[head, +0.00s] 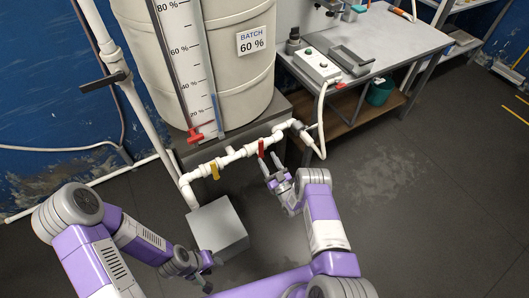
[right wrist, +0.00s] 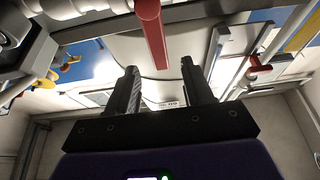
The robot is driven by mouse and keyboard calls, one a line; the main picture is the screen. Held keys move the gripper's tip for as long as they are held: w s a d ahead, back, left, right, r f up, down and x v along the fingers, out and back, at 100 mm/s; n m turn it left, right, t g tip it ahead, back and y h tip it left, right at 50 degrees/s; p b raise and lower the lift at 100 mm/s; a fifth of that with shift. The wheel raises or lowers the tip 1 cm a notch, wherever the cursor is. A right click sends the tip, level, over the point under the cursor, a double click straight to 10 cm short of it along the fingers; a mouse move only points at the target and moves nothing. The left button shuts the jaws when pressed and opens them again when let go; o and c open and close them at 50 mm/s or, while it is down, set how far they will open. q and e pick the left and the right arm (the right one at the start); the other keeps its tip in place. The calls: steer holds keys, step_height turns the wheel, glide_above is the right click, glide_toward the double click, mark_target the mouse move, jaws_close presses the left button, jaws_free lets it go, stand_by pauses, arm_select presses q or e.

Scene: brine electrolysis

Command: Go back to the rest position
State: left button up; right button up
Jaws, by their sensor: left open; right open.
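My right gripper (head: 273,166) is open, with its fingertips just below a red valve handle (head: 261,148) on the white pipe (head: 240,155). In the right wrist view the two fingers (right wrist: 163,70) stand apart. The red handle (right wrist: 152,35) hangs between their tips in the picture, and I see no finger closed on it. My left gripper (head: 211,272) is open and low at the left, beside a grey box. I see nothing held in it.
A large tank (head: 230,85) marked "BATCH 60 %" stands behind the pipe. The grey box (head: 217,228) stands on the floor. A workbench (head: 375,45) is at the upper right. The floor at the right is clear.

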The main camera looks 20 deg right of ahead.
steer(key=shift+s+f, duration=0.15)
steer(key=shift+s, duration=0.1)
steer(key=shift+w+d, duration=0.1)
stand_by(0.3)
steer(key=s+a+f+m+g+h+p, duration=0.1)
steer(key=s+a+f+m+g+h, duration=0.15)
steer(key=s+g, duration=0.3)
steer(key=s+a+f+m+g+h+p, duration=0.1)
steer(key=s+f+m+g+p, duration=0.2)
steer(key=g, duration=0.4)
steer(key=s+a+r+g, duration=0.1)
steer(key=s+a+g, duration=0.1)
steer(key=s, duration=0.5)
steer(key=s+a+r+g+y, duration=0.1)
steer(key=s+a+r+g, duration=0.1)
steer(key=s, duration=0.6)
steer(key=s+a+r+g+y, duration=0.1)
steer(key=s+a+r+g, duration=0.1)
steer(key=s+g, duration=0.3)
steer(key=s+a, duration=0.1)
steer(key=s, duration=0.2)
steer(key=shift+s+a+r, duration=0.2)
steer(key=shift+s, duration=0.05)
